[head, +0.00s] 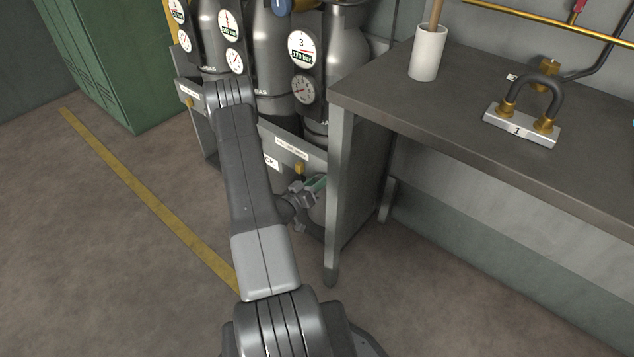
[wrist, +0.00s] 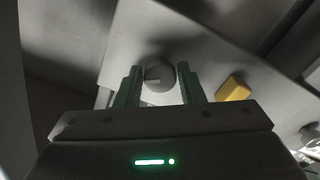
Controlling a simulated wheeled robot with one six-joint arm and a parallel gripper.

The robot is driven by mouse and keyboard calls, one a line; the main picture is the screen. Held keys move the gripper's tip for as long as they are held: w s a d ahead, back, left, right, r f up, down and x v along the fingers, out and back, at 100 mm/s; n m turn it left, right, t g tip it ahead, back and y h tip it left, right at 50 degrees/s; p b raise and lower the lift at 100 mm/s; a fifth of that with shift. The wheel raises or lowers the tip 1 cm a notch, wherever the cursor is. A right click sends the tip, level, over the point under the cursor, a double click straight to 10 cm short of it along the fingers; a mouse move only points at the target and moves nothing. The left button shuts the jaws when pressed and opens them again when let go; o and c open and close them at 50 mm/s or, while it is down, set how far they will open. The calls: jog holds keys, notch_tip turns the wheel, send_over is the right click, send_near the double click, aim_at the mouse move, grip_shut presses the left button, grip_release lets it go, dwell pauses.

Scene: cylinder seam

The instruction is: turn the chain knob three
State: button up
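In the wrist view a round grey knob (wrist: 159,77) with a pale slot mark sits on a light grey plate (wrist: 205,50). My gripper (wrist: 158,74) is open, with one green finger on each side of the knob and a narrow gap on both sides. I cannot tell how deep the knob sits between the fingertips. In the head view my gripper (head: 318,185) is low beside the bench leg, in front of the rack rail (head: 310,158); the knob is hidden there. The gas cylinder (head: 347,45) with the gauge marked 3 (head: 302,48) stands above and behind.
A yellow block (wrist: 234,88) sticks out right of the knob; a yellow part (head: 299,167) shows on the rail. The workbench (head: 390,85) and its leg (head: 345,200) stand close on the right. A green locker (head: 120,60) is at left. The floor at left is open.

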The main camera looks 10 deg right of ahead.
jog(key=c, duration=0.5)
jog(key=shift+f, duration=0.1)
jog(key=m+b, duration=1.2)
jog(key=m, duration=0.9)
jog(key=shift+m, duration=0.4)
